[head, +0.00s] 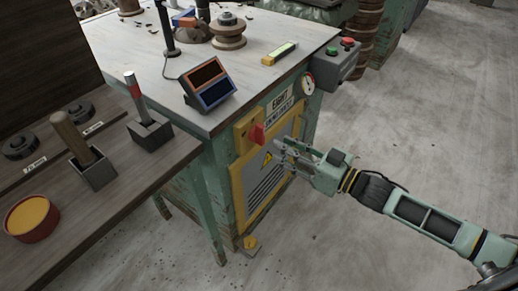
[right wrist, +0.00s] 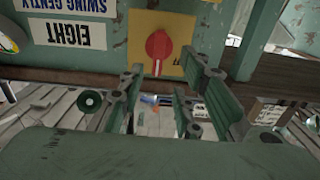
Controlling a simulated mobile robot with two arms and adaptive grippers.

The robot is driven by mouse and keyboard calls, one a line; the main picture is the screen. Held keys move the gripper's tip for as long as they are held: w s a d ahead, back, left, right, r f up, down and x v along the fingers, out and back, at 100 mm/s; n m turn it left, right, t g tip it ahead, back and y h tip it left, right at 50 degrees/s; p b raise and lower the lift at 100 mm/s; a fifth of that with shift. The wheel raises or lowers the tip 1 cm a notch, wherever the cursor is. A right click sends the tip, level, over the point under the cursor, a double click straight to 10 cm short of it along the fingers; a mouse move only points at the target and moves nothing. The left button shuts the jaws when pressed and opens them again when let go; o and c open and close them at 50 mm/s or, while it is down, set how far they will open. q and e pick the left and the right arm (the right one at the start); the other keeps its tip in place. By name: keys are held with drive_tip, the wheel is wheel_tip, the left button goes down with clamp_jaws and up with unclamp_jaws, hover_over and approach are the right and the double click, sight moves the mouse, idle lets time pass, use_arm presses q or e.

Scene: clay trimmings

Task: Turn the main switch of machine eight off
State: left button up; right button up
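The main switch is a red rotary knob (head: 258,133) on a yellow plate (head: 243,137) on the green machine's front. A sign reading EIGHT (head: 279,101) is beside it. In the right wrist view, which is upside down, the red knob (right wrist: 159,46) has an upright grip bar; its position marks are not readable. My right gripper (head: 279,149) is in front of the machine, just right of and below the knob. Its fingers (right wrist: 166,80) are spread with the knob ahead between their tips, apart from it, and nothing is held. My left gripper is not in view.
A grey button box (head: 338,62) with red and green buttons and a round gauge (head: 307,84) are on the machine's right corner. A yellow vented panel (head: 266,176) is below the switch. A wooden bench (head: 120,185) stands left. Floor at right is clear.

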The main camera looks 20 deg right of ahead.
sight(264, 136)
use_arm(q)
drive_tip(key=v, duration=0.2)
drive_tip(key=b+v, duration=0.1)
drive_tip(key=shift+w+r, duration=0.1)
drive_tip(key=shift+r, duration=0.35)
use_arm(e)
drive_tip(key=x, duration=0.7)
drive_tip(key=shift+w+a, duration=0.1)
drive_tip(key=shift+w, duration=0.15)
clamp_jaws()
